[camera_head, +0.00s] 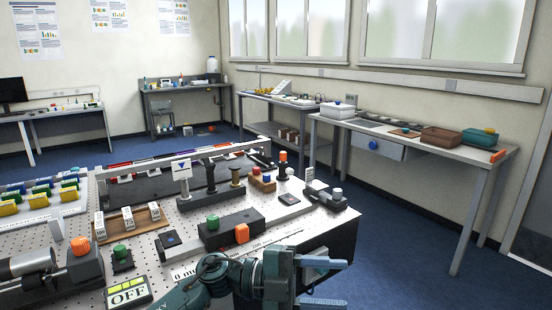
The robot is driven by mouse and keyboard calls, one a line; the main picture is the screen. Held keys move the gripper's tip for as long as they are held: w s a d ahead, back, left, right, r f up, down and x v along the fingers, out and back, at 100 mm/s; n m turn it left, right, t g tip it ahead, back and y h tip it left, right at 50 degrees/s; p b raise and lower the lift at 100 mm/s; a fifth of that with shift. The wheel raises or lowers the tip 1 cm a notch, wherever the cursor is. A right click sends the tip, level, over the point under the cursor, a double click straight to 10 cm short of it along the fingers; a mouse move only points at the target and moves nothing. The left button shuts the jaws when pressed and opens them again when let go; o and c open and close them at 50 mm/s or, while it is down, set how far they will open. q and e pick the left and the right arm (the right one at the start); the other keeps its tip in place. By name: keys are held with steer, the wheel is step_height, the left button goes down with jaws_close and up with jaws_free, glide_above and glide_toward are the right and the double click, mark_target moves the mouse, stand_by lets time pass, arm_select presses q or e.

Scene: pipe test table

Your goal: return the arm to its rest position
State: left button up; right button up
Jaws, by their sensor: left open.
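My left arm (215,281) comes in at the bottom of the head view, in front of the pipe test table (188,229). Its gripper (335,283) points to the right, past the table's front right edge. The two blue-grey fingers are apart and nothing shows between them. It looks clear of the things on the table. My right gripper is not in view.
Close to my arm are a black block with an orange knob (242,233), a scale strip and an "OFF" sign (128,293). A motor-like cylinder (35,262) lies at left. Blue floor (400,250) is free at right, before a side bench (470,165).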

arm_select(q)
steer(key=a+f+n+t+y+p, duration=0.1)
steer(key=a+f+n+t+y, duration=0.5)
steer(key=n+t, duration=0.55)
steer(key=a+f+n+t+y+p, duration=0.25)
steer(key=a+f+n+t, duration=0.5)
steer(key=n, duration=0.65)
steer(key=s+a+f+n+g+y, duration=0.4)
steer(key=s+a+f, duration=0.5)
steer(key=s+f, duration=0.3)
steer(key=s+n+y, duration=0.1)
steer(key=s+y, duration=0.1)
steer(key=shift+s+g+y, duration=0.15)
steer(key=shift+g+y, duration=0.2)
steer(key=shift+g, duration=0.05)
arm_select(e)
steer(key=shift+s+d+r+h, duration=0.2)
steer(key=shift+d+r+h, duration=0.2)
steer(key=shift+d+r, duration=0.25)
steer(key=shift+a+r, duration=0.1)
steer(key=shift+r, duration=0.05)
